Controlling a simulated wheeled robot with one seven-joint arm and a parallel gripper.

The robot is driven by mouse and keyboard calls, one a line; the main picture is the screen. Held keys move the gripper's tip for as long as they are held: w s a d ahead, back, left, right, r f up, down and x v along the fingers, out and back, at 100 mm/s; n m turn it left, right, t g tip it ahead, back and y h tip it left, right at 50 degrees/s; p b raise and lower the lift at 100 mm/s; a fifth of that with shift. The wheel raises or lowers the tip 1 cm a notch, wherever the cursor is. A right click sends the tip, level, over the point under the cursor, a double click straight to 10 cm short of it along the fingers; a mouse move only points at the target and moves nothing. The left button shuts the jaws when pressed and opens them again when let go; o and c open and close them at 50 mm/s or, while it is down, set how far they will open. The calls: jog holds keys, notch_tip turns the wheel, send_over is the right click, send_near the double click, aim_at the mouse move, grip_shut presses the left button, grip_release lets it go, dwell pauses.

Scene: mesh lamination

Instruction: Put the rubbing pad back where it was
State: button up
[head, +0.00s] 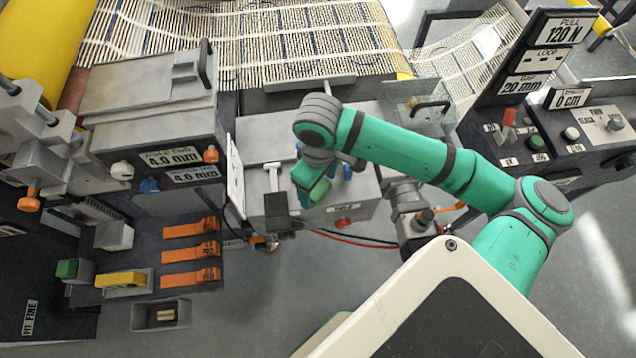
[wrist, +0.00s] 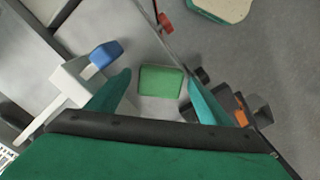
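The rubbing pad appears to be the small block with a green face (wrist: 161,81) and a pale side. In the wrist view it shows between my finger ends. In the head view a light green patch of it (head: 319,189) shows beside my fingers, over the front part of a grey box (head: 275,155). My gripper (wrist: 160,75) has its two teal fingers apart, one on each side of the pad. Narrow gaps seem to show between the fingers and the pad. My gripper points down in the head view (head: 308,183) and partly hides the pad.
A blue-tipped white part (wrist: 105,54) stands left of my fingers, and a red knob (wrist: 164,21) lies beyond. In the head view a bench at left holds a green-topped block (head: 67,268), a yellow block (head: 122,281) and orange strips (head: 190,252). A clear guard (head: 415,105) stands behind my arm.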

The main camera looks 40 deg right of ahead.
aim_at(318, 187)
notch_tip(318, 187, up, 12)
jog(key=shift+r, duration=0.15)
dwell(0.5)
jog(key=shift+w, duration=0.1)
dwell(0.4)
